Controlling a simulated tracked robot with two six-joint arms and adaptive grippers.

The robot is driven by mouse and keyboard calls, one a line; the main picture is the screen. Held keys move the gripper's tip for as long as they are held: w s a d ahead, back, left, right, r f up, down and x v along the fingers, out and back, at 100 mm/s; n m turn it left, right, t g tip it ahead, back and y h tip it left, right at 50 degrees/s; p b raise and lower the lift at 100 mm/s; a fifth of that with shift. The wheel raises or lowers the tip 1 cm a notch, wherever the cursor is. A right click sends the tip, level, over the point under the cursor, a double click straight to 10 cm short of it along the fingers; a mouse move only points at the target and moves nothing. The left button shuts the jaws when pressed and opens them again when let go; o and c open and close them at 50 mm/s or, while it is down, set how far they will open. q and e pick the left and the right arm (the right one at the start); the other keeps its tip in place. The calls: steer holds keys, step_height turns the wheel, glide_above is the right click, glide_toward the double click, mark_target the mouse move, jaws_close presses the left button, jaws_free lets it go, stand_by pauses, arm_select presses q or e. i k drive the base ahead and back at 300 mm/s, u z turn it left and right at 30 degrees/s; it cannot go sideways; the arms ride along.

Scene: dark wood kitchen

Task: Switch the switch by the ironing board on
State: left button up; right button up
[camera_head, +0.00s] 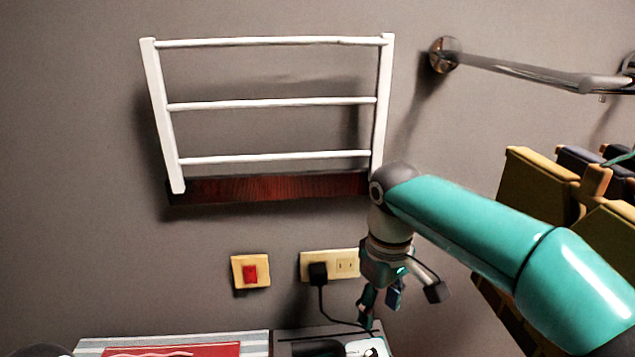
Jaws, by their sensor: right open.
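A wall switch (250,272) with a cream plate and a red rocker sits low on the grey wall, left of the socket. Whether its rocker is on or off cannot be told. A striped surface (172,341) with a red patch, perhaps the ironing board, shows at the bottom edge below the switch. My right gripper (381,307) hangs from the teal arm, to the right of the switch and in front of the wall. It points down, is open and appears empty. My left gripper is not in view.
A double socket (345,265) holds a black plug (318,272) with a cable running down. A white rack (272,103) hangs above on a dark wood strip. A metal rail (530,75) and folded chairs (540,185) stand at the right. Wall between switch and socket is clear.

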mark_target(250, 272)
steer(key=k, duration=1)
